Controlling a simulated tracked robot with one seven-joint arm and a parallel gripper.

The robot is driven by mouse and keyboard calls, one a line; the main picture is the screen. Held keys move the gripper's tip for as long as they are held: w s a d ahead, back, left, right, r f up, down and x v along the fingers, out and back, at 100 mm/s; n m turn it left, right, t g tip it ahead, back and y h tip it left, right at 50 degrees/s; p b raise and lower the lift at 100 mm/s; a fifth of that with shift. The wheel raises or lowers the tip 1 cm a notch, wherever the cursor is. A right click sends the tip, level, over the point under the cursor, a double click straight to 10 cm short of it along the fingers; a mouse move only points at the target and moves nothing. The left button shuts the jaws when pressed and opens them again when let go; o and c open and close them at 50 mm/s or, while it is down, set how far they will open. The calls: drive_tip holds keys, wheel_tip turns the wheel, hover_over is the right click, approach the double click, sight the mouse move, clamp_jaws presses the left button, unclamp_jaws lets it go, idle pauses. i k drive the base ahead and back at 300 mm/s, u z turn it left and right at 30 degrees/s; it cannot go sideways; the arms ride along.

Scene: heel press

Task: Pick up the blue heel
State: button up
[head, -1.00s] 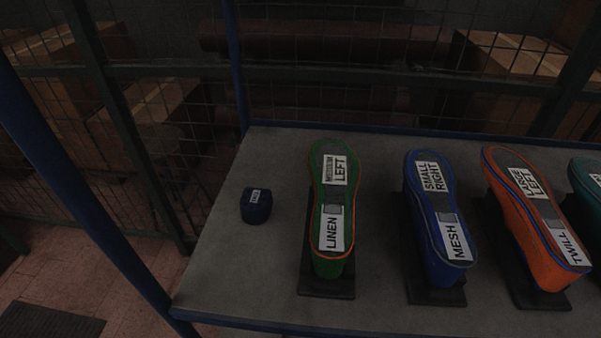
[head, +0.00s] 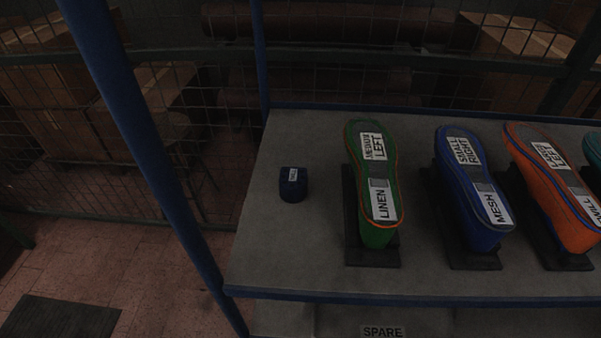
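The blue heel (head: 293,187) is a small dark blue block with a white label on it, too small to read. It stands alone near the left end of the grey shelf top (head: 270,250), left of the green sole. Nothing touches it. My gripper is not in view in the head view.
Right of the heel, a green LINEN sole (head: 365,160), a blue MESH sole (head: 455,185) and an orange TWILL sole (head: 560,215) lean on black stands. A blue post (head: 140,130) rises at the left. A lower level shows a SPARE label (head: 383,332). Wire mesh stands behind.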

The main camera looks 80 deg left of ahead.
sight(293, 182)
drive_tip(key=u, duration=0.05)
drive_tip(key=k, duration=2.65)
drive_tip(key=u, duration=1.4)
drive_tip(key=i, duration=1.05)
drive_tip(key=z, duration=0.1)
